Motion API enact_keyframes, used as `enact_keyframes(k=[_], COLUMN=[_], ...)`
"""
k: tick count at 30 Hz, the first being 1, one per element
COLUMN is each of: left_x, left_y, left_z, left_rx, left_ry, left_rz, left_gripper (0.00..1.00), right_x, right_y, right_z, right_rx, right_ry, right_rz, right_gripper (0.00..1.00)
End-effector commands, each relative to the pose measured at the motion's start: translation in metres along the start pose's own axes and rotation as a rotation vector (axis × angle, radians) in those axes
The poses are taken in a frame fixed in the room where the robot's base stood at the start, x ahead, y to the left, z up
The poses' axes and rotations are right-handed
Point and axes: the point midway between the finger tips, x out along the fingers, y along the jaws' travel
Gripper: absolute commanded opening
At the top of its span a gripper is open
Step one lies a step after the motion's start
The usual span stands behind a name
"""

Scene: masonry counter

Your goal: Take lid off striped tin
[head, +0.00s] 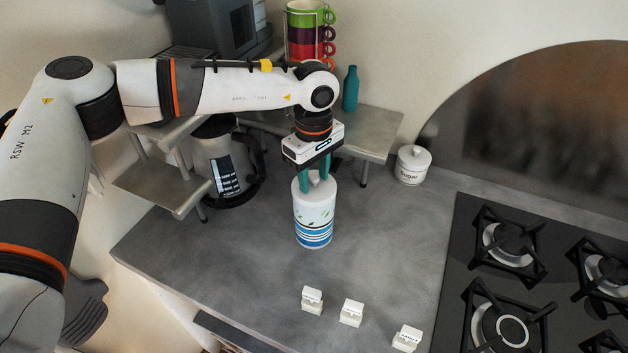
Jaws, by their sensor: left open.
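The striped tin (314,219) stands upright on the grey counter. It is white with blue bands around its lower part and small leaf marks above them. Its white lid (328,191) is on top, with a knob in the middle partly hidden by my fingers. My left gripper (314,182) points down over the tin from above. Its two teal fingers are apart, one on each side of the lid's knob. I cannot tell whether they touch it. My right gripper is not in view.
A kettle (222,160) and a metal shelf (370,133) with stacked mugs (306,35) and a teal bottle (350,90) stand behind. A sugar jar (412,165) and gas hob (470,245) are right. Small white blocks (351,312) lie in front. Counter around the tin is clear.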

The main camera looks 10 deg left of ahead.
Motion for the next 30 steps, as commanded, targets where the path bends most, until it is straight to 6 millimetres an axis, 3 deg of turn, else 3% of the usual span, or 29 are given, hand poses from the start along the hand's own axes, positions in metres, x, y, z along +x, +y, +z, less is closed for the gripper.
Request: enact_keyframes(k=[2,9,22,30], left_x=[0.0,-0.001,-0.006,-0.054], left_y=[0.0,0.0,-0.001,-0.001], left_z=[0.0,0.0,0.0,0.0], left_rx=[0.0,0.0,0.0,0.001], left_ry=[0.0,0.0,0.0,-0.001], left_rz=[0.0,-0.001,-0.004,-0.006], left_gripper=[0.4,0.0,0.0,0.0], right_x=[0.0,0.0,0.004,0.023], right_y=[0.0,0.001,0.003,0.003], right_z=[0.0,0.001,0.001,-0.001], right_rx=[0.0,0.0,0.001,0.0], right_ry=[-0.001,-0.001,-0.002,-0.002], right_rz=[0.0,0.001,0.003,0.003], right_gripper=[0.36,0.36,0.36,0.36])
